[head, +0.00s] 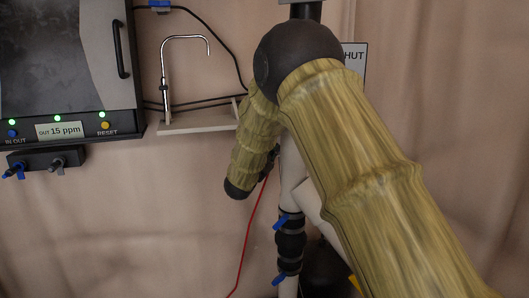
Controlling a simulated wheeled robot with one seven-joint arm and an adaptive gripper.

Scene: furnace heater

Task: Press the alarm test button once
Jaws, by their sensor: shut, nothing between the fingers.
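No button labelled as an alarm test shows in the head view. A dark control panel (75,115) at the left has an orange button (105,125) marked RESET and a blue button (12,133) marked IN OUT. Between them a label (59,130) reads OUT 15 ppm. My arm crosses the middle and right, bends at a dark joint high up, and its far part hangs down to a dark end near the picture's middle.
A small shelf (190,123) carries a thin metal tap (164,75). A white pipe (290,170) with blue-handled valves stands behind my arm. A red line (249,225) runs down the wall. The lower left wall is clear.

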